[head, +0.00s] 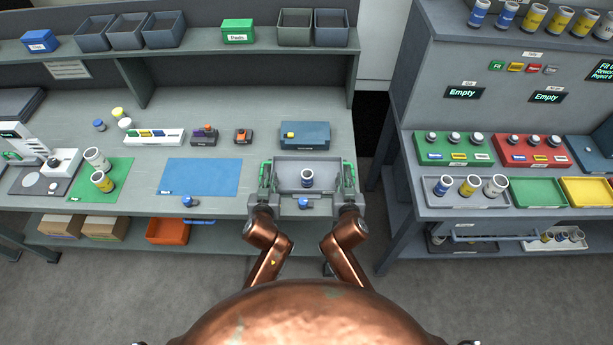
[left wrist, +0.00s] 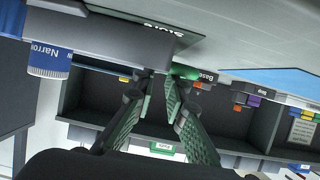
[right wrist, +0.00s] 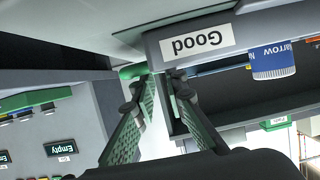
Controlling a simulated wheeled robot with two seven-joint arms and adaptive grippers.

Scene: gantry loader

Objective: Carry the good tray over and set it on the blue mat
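The good tray (head: 325,182) is a grey open tray at the front edge of the left table; its "Good" label (right wrist: 195,42) shows in the right wrist view. One blue and white jar (head: 307,178) stands upright in it, labelled "Narrow" in the left wrist view (left wrist: 48,60). My left gripper (head: 265,178) and right gripper (head: 349,178) are at the tray's two ends, fingers closed in on its end grips. Whether the tray touches the table is hard to tell. The blue mat (head: 200,176) lies flat and empty to the left.
A blue-grey box (head: 305,135) stands right behind the tray. A green mat (head: 85,190) with jars lies further left. Small dark blocks (head: 204,136) and a white rack (head: 154,137) stand behind the blue mat. A blue knob-like object (head: 189,202) is at its front edge.

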